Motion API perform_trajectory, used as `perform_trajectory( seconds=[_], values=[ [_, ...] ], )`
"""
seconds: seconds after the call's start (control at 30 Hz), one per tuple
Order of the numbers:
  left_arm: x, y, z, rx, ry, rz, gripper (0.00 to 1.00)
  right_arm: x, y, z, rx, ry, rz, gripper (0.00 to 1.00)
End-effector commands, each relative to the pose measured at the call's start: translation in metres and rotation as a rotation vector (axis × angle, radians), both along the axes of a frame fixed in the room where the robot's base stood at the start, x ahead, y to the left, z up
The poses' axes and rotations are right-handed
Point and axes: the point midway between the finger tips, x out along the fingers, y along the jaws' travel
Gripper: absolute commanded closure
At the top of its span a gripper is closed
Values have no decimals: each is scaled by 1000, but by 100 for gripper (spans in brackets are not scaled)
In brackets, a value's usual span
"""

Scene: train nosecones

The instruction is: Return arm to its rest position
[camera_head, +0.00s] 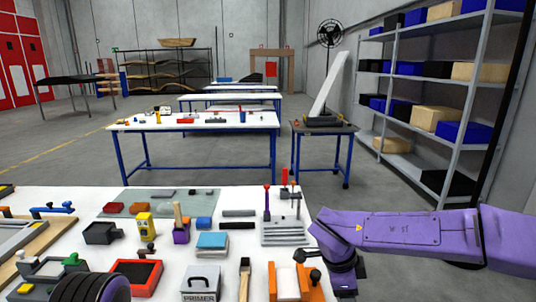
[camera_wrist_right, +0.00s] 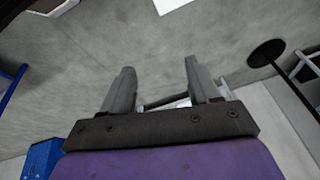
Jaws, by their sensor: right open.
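My right arm, purple, comes in from the right in the head view, and its wrist end hangs low at the right end of the white workbench (camera_head: 225,255). My right gripper (camera_wrist_right: 160,80) shows in the right wrist view with its two dark fingers apart and nothing between them. Beyond the fingers is grey concrete floor. In the head view the fingers cannot be made out clearly. My left gripper is not in view.
Near my right wrist are an orange-sided fixture (camera_head: 308,290), a brush (camera_head: 244,278) and a grey slotted block with a red-topped post (camera_head: 283,232). A PRIMER can (camera_head: 201,285) stands at the front.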

Motion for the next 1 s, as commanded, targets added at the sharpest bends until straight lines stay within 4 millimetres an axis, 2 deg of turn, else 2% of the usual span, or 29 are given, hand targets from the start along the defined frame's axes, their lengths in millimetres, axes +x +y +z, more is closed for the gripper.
perform_trajectory(
  seconds=[0.03,0.17,0.27,0.37,0.4,0.47,0.5,0.53,0.6,0.7,0.73,0.83,1.0],
  values=[
    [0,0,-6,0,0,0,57,-4,-7,-24,-51,1,16,39],
    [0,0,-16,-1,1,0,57,-12,-30,-86,-204,-24,87,39],
    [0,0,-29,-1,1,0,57,-30,-53,-150,-340,-47,201,39],
    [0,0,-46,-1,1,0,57,-65,-78,-229,-454,-64,414,39],
    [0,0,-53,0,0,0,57,-85,-87,-260,-474,-63,517,39],
    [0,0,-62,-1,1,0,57,-120,-96,-300,-467,-50,674,39],
    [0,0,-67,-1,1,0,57,-146,-102,-323,-442,-31,772,39],
    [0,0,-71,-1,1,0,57,-166,-104,-338,-415,-14,840,39],
    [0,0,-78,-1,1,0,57,-211,-111,-362,-342,35,965,39],
    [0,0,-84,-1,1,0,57,-261,-117,-379,-241,102,1078,39],
    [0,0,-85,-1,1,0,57,-273,-118,-381,-217,118,1098,39],
    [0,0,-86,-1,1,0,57,-294,-120,-384,-171,148,1135,39],
    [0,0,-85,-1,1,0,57,-297,-120,-383,-160,151,1141,39]
  ],
)
